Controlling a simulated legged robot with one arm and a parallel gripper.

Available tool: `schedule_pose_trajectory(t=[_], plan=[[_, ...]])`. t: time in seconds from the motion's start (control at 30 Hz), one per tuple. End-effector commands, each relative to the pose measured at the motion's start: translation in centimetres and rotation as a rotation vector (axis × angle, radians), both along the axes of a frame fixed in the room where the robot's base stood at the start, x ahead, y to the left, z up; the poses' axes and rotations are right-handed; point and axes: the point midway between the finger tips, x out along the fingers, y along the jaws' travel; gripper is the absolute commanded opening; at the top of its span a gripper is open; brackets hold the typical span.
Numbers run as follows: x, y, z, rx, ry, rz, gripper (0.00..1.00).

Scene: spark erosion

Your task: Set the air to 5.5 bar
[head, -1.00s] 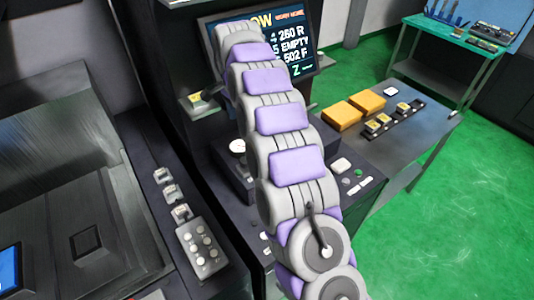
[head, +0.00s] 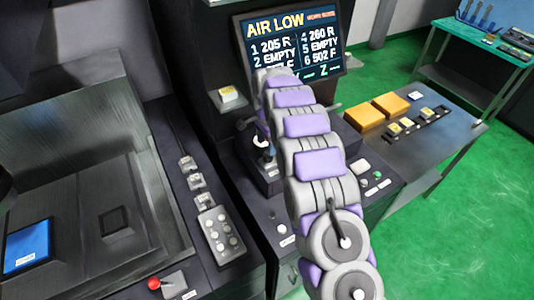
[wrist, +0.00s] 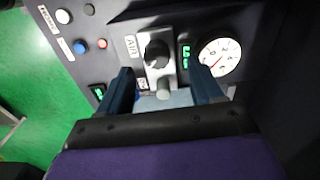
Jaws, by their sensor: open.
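In the wrist view, a dark round air regulator knob (wrist: 157,52) sits on a light plate beside an "AIR" label. A pale rounded stub projects below it. A white round gauge (wrist: 220,57) with a red needle is to the right; its exact reading is too small to tell. A small green digital readout (wrist: 186,55) stands between knob and gauge. My gripper (wrist: 163,92) is open, its two dark fingers spread either side of the stub, with the knob just beyond. I cannot tell whether they touch anything. In the head view, my arm hides much of the regulator area.
A screen (head: 290,45) in the head view reads "AIR LOW". White, blue and red buttons (wrist: 80,30) lie left of the regulator in the wrist view. A machine tank (head: 75,170) stands left; a grey table (head: 425,150) with yellow blocks stands right.

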Motion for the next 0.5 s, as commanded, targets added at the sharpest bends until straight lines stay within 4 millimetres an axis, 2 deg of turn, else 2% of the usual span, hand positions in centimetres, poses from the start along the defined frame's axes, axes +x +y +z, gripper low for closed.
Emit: schedule_pose_trajectory(t=[0.03, 0.2, 0.5], plan=[[-0.2, -0.1, -1.2, -0.002, 0.007, 0.0, 0.66], [-0.2, -0.4, -3.8, 0.001, 0.006, 0.0, 0.66], [-0.1, -0.1, -5.7, 0.0, 0.001, 0.0, 0.66]])
